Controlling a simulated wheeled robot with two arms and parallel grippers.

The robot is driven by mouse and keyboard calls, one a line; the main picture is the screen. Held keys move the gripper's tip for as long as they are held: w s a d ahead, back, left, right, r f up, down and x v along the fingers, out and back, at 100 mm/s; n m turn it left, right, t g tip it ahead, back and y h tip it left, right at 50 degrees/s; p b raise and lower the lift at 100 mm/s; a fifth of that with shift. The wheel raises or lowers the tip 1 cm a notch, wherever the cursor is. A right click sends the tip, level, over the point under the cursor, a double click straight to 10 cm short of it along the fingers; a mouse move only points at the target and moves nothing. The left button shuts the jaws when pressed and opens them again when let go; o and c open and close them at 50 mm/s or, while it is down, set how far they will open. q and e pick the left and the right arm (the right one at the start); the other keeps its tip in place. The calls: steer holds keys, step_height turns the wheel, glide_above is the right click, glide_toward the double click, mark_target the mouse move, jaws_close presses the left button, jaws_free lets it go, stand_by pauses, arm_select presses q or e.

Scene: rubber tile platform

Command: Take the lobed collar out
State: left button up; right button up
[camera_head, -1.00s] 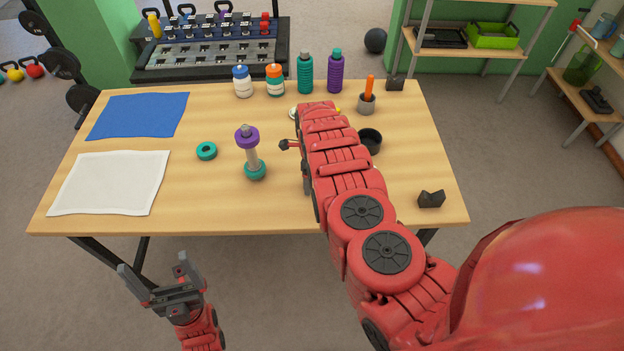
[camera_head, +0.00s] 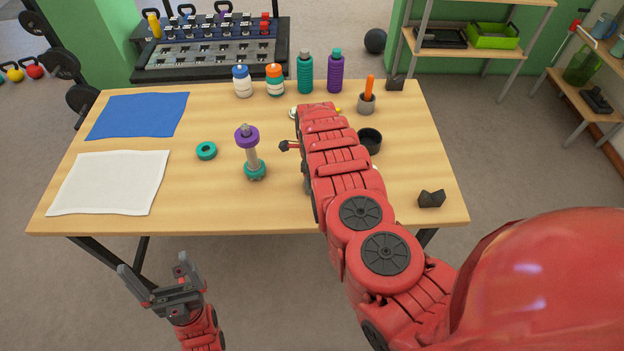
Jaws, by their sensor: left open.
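A dumbbell-like bar stands on the table with a grey shaft (camera_head: 251,155). It carries a purple collar (camera_head: 246,137) near its top and a teal collar (camera_head: 255,172) with a bumpy, lobed-looking rim at its foot. A separate teal ring (camera_head: 206,151) lies flat to its left. My left gripper (camera_head: 156,275) is open and empty, in front of the table's near edge and well away from the bar. My right arm (camera_head: 345,180) reaches over the table to the right of the bar.
A white cloth (camera_head: 110,183) and a blue cloth (camera_head: 138,115) lie at the left. Several bottles, including a purple one (camera_head: 335,72), stand at the back. A black round dish (camera_head: 369,140), a grey cup (camera_head: 367,104) and a black notched block (camera_head: 431,199) are at the right.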

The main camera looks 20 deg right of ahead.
steer(key=c, duration=0.5)
step_height(320, 180, up, 5)
steer(key=p, duration=0.3)
steer(key=shift+r+p, duration=0.15)
steer(key=shift+p, duration=0.2)
